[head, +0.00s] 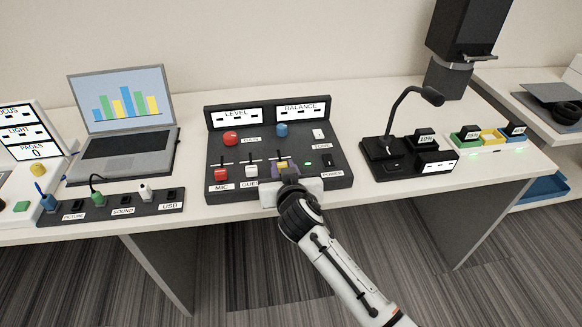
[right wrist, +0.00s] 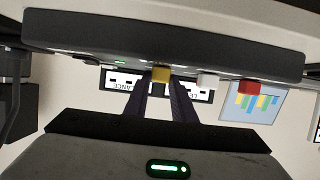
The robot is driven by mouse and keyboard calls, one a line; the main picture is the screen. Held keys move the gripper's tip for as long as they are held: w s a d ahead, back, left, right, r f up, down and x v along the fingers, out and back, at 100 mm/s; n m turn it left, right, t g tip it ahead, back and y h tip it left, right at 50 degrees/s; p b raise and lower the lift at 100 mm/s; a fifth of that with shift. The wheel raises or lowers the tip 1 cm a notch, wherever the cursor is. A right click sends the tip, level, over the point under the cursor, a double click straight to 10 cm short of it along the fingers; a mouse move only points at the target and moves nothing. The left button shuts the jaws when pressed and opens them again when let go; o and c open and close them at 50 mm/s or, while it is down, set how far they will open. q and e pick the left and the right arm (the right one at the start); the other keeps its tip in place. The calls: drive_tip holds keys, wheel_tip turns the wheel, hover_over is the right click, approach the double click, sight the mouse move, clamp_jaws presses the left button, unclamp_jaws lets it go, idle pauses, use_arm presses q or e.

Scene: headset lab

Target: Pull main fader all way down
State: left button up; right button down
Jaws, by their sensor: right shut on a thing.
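The dark mixing panel (head: 242,152) stands on the table in the middle of the head view. Its three faders sit near the front edge: red (head: 221,173) over the MIC label, white (head: 251,172), and a yellow one (head: 283,167) at the right, which I take as the main fader; its label is hidden by my gripper. My right gripper (head: 283,173) is shut on the yellow fader's cap. The right wrist view, upside down, shows the yellow cap (right wrist: 161,74) at the fingertips (right wrist: 161,84). My left gripper is out of view.
A red knob (head: 231,138), a blue knob (head: 281,130) and a white switch (head: 319,133) sit farther back on the panel. A laptop (head: 124,112) stands left, above a cable strip (head: 122,208). A black desk microphone unit (head: 401,155) stands right.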

drive_tip(key=c, duration=1.5)
unclamp_jaws()
drive_tip(key=shift+f, duration=0.2)
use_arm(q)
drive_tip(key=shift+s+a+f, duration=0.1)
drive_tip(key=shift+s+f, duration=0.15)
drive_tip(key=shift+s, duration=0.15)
use_arm(e)
drive_tip(key=shift+r, duration=0.1)
use_arm(q)
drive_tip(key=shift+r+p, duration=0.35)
drive_tip(key=shift+p, duration=0.05)
use_arm(e)
wheel_tip(320, 180, up, 10)
drive_tip(key=shift+f, duration=0.1)
